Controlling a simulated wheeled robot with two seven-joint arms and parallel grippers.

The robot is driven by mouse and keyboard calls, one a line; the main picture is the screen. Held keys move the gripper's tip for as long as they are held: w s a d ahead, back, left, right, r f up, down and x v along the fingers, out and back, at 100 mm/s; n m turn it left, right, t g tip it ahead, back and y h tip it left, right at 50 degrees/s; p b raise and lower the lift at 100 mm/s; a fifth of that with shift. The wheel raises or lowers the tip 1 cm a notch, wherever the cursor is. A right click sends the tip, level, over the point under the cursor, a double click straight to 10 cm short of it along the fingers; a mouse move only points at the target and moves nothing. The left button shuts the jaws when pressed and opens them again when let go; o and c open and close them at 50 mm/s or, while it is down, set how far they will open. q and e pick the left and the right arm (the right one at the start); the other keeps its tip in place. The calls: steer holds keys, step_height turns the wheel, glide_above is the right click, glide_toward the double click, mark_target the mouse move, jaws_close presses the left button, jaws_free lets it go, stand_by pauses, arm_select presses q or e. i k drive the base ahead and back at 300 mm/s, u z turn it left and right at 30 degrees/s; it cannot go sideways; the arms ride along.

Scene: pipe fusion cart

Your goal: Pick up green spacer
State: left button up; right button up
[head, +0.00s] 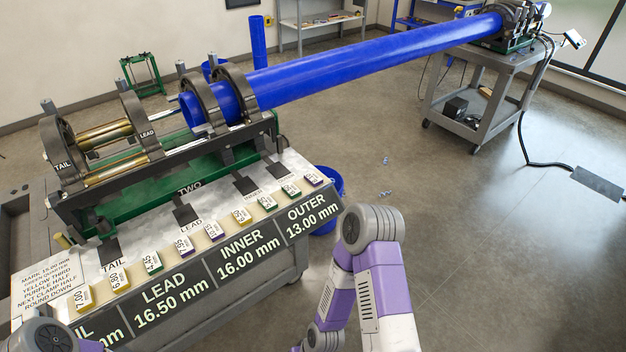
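Small labelled spacer blocks sit in a row along the sloped front shelf of the cart in the head view. Three of them show green sides: one green spacer (152,263) towards the left between a yellow and a purple block, and a second green spacer (268,203) and third green spacer (291,190) side by side towards the right end. Their small printed numbers are hard to read. Part of my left arm shows at the bottom left corner and my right arm's purple and white links rise at the bottom centre. Neither gripper's fingers are visible.
Dark label panels (240,256) reading LEAD, INNER and OUTER line the shelf's front. An instruction card (48,284) lies at its left. Behind are the clamp machine (160,170) and a long blue pipe (370,62) reaching a grey cart (487,92). Floor at right is mostly clear.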

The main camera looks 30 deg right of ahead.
mark_target(268, 203)
steer(key=u, duration=3.15)
steer(key=k, duration=1.6)
steer(key=z, duration=1.6)
steer(key=i, duration=0.35)
steer(key=z, duration=0.1)
